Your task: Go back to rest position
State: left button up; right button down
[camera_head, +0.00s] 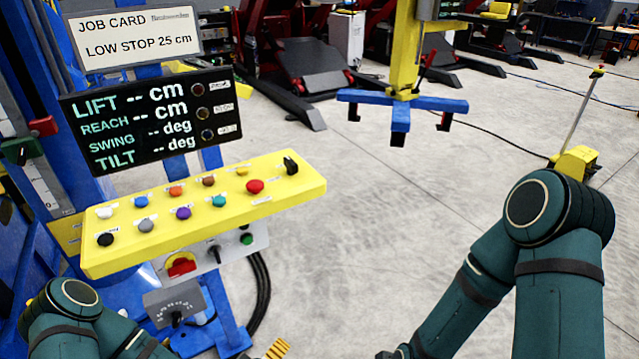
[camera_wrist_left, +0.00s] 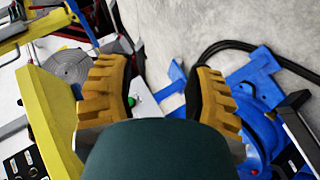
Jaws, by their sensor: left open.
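My left gripper shows in the left wrist view (camera_wrist_left: 158,78) with its two ridged yellow fingers apart and nothing held between them. In the head view only a yellow finger (camera_head: 276,349) shows at the bottom edge, below the control box. Open grey floor and blue metal parts show beyond the fingers in the wrist view. My right arm (camera_head: 560,230) comes in at the right and bends down to the bottom edge; its gripper is out of frame. The yellow control panel (camera_head: 215,222) with coloured buttons stands at the left, above my left arm (camera_head: 70,325).
A display (camera_head: 150,115) reads LIFT, REACH, SWING and TILT with dashes. A job card (camera_head: 135,33) above says LOW STOP 25 cm. A blue-armed yellow fixture (camera_head: 400,103) hangs at the back. Black cables (camera_head: 262,290) hang beside the panel. The middle floor is clear.

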pick_arm(q)
jog(key=s+d+r+m+g, duration=0.1)
jog(key=s+r+m+g, duration=0.1)
jog(key=s+m+g, duration=0.5)
jog(key=s+g, duration=0.2)
jog(key=shift+r+g+y, duration=0.2)
jog(key=shift+g+y, duration=0.1)
jog(key=shift+g, duration=0.1)
